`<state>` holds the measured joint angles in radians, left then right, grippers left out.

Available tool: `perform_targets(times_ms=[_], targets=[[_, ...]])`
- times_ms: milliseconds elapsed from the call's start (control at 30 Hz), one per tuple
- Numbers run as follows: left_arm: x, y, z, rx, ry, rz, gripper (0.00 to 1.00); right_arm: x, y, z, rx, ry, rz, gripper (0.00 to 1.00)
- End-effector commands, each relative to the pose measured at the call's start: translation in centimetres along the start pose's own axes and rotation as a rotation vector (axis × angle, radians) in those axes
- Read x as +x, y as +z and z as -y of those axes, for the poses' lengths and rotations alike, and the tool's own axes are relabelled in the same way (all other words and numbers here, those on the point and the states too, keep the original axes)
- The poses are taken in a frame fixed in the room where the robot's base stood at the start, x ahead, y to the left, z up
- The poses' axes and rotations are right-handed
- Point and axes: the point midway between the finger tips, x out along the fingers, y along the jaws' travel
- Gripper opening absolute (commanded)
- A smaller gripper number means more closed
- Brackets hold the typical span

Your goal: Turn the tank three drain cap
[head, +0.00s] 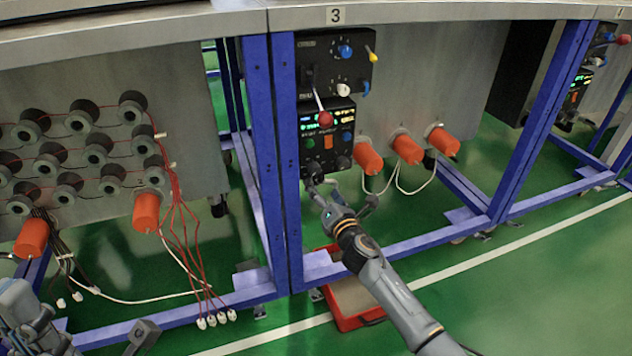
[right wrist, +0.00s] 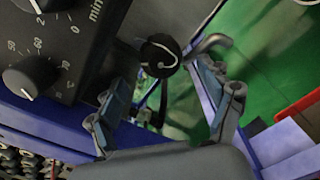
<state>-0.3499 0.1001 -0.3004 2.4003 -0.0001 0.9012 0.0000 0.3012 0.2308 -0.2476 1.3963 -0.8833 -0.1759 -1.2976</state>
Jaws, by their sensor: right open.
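The unit marked with the 3 label (head: 335,15) has a black control panel (head: 327,135) on its front. In the right wrist view a round black cap (right wrist: 160,55) with a pale curved mark lies just ahead of my right gripper (right wrist: 165,100), between the lines of its fingers. I cannot tell for certain that this is the drain cap. In the head view my right gripper (head: 342,192) is open below the panel, holding nothing visible. My left gripper (head: 100,335) is partly cut off at the lower left; its jaws are unclear.
Orange cylinders (head: 406,149) with white cables stick out right of the panel. A blue frame post (head: 284,160) stands close on the left. A red tray (head: 352,305) lies on the green floor under my right arm. Dials (right wrist: 30,78) are near the left finger.

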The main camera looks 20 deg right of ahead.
Motion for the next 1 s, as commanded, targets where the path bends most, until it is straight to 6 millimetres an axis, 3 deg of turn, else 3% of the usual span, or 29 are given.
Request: perform_targets(times_ms=[100,300,700,733,1000], targets=[[-0.9,0.3,0.0,0.001,0.003,-0.006,0.0,2.5,-0.2,0.2,0.002,0.0,0.002,0.8],[-0.4,0.5,0.0,0.005,0.015,-0.037,0.0,5.0,-0.2,0.1,0.002,0.0,0.001,0.8],[0.0,0.6,0.0,0.006,0.019,-0.044,0.0,5.9,0.0,0.0,0.002,0.0,0.0,0.8],[0.0,0.6,0.0,0.006,0.019,-0.044,0.0,5.8,0.0,0.0,0.002,-0.001,0.0,0.78],[0.0,0.6,0.0,0.006,0.019,-0.044,0.0,5.8,0.0,0.0,0.002,-0.001,0.0,0.26]])
